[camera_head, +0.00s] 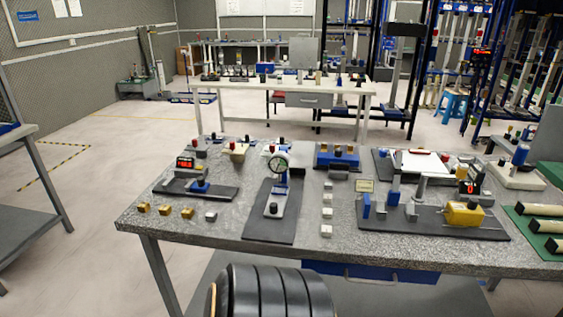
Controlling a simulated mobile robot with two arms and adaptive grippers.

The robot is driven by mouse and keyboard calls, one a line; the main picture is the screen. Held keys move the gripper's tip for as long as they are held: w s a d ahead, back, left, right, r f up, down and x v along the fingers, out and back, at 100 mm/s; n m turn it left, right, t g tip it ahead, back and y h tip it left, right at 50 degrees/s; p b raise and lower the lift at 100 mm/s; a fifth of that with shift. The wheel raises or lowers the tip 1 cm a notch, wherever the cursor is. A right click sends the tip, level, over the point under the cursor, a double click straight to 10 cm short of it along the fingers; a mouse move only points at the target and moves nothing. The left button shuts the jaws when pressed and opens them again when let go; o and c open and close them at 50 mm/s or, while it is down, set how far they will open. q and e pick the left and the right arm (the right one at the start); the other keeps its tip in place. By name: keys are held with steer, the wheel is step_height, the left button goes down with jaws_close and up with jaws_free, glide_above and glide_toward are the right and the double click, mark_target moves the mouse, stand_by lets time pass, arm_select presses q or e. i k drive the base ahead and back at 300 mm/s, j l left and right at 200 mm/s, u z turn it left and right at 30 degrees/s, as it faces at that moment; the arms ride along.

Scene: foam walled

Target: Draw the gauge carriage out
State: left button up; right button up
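A round dial gauge (278,165) with a pale face stands on a blue upright post in the middle of the table. Below it is a light-coloured carriage (275,198) with a black knob (273,209) at its front end. The carriage sits on a long dark base plate (269,229) that runs toward the table's front edge. I cannot tell how the carriage is joined to the plate. Nothing touches the gauge or the carriage. Neither of my grippers is in view.
The grey speckled table (330,249) also holds a dark fixture with a red display (185,162) at left, small brass blocks (165,210), a column of pale blocks (327,212), and a fixture with a yellow block (464,214) at right. My black ribbed part shows at the bottom.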

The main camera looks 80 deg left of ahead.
mark_target(276, 205)
steer(key=u, duration=2.25)
